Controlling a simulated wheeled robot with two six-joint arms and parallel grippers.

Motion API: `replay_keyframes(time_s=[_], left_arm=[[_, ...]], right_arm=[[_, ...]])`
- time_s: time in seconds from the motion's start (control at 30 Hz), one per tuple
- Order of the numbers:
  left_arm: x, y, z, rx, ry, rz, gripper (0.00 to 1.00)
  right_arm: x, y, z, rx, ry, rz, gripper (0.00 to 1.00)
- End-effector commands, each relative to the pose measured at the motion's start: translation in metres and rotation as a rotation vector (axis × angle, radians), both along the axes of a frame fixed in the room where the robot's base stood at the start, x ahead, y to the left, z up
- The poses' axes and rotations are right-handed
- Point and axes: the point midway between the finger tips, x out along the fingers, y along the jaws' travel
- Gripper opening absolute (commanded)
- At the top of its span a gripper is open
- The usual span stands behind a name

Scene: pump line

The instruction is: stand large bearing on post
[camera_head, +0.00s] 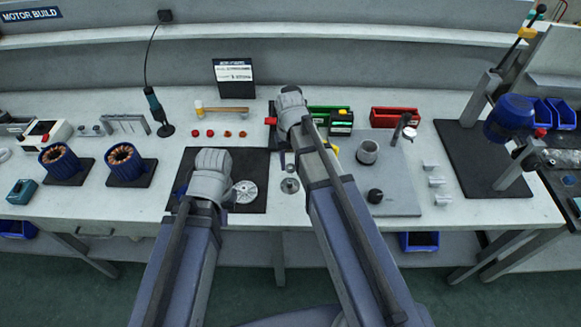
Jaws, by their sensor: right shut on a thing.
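My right gripper (283,148) reaches over the mid bench, its wrist hiding most of the jaws. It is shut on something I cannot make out. Two small grey round metal parts, one at the arm's edge (289,168) and one nearer me (290,185), lie beside the black mat. I cannot tell whether either is the large bearing. Short upright pegs (437,181) stand on the right of a grey plate (398,190); which one is the post is unclear. My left gripper (212,165) is over the black mat, its fingers hidden by its wrist.
A finned silver disc (245,191) lies on the mat (258,164). Green (330,114) and red (394,117) bins stand behind. Blue-cased stators (124,165) stand left. A blue motor (509,118) is at right.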

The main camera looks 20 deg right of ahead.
Motion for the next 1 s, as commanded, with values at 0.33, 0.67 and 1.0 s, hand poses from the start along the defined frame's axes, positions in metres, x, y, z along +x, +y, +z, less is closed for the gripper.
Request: replay_keyframes(time_s=[0.33, 0.67, 1.0], left_arm=[[0.000, 0.000, -0.009, 0.000, 0.000, 0.000, 0.00], [0.000, 0.000, -0.038, 0.000, 0.000, 0.000, 0.00], [0.000, 0.000, -0.043, 0.000, 0.000, 0.000, 0.00]], right_arm=[[0.000, 0.000, -0.009, 0.000, 0.000, 0.001, 0.04], [0.000, 0.000, -0.038, 0.000, 0.000, 0.001, 0.04], [0.000, 0.000, -0.043, 0.000, 0.000, 0.000, 0.04]])
